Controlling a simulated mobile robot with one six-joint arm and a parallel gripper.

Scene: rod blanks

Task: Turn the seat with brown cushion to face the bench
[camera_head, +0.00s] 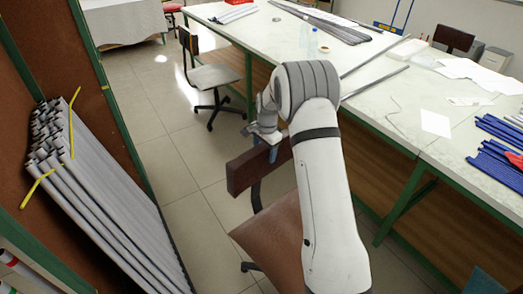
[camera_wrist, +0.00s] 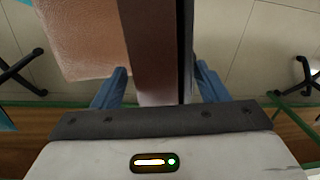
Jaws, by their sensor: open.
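The seat with brown cushion (camera_head: 274,238) stands at the lower middle of the head view, partly hidden by my arm. Its dark brown backrest (camera_head: 246,172) is on the far side of the cushion, so the seat faces roughly toward my camera, with the bench (camera_head: 380,97) to its right. My gripper (camera_head: 272,152) is over the backrest's top edge. In the wrist view, my blue fingers are apart, with the backrest (camera_wrist: 155,45) between them and gaps on both sides. The cushion also shows at upper left (camera_wrist: 85,35).
A second office chair (camera_head: 212,77) stands farther back by the bench. A rack of grey rods (camera_head: 105,190) is on the left. Grey rods, papers and blue rods (camera_head: 490,150) lie on the bench.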

